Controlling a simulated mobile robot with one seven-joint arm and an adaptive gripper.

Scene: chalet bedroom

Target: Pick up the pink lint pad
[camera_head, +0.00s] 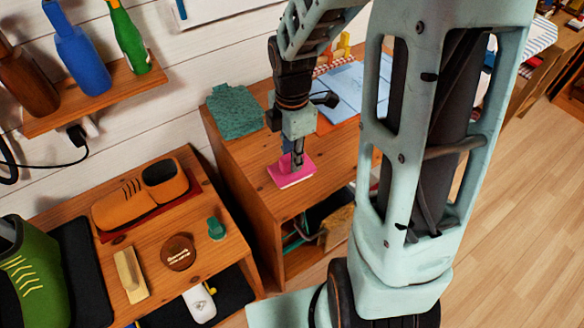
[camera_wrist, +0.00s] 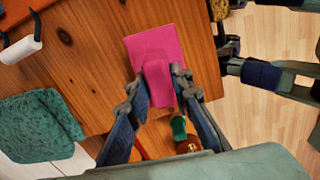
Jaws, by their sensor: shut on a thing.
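The pink lint pad (camera_head: 291,171) is a flat pink block with a raised grip on top. In the head view it is over the top of the wooden cabinet (camera_head: 248,153), near the front edge; I cannot tell whether it touches the wood. My gripper (camera_head: 296,160) points down at it. In the wrist view the pad (camera_wrist: 152,45) lies ahead of my gripper (camera_wrist: 160,85), whose two fingers are shut on the raised grip, one on each side.
A teal folded cloth (camera_head: 235,110) lies behind on the cabinet, with blue papers (camera_head: 350,88) to the right. A lower wooden table at left holds an orange shoe (camera_head: 140,196), a brown round tin (camera_head: 178,252) and a wooden brush (camera_head: 130,274). A bottle shelf (camera_head: 95,98) juts from the wall.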

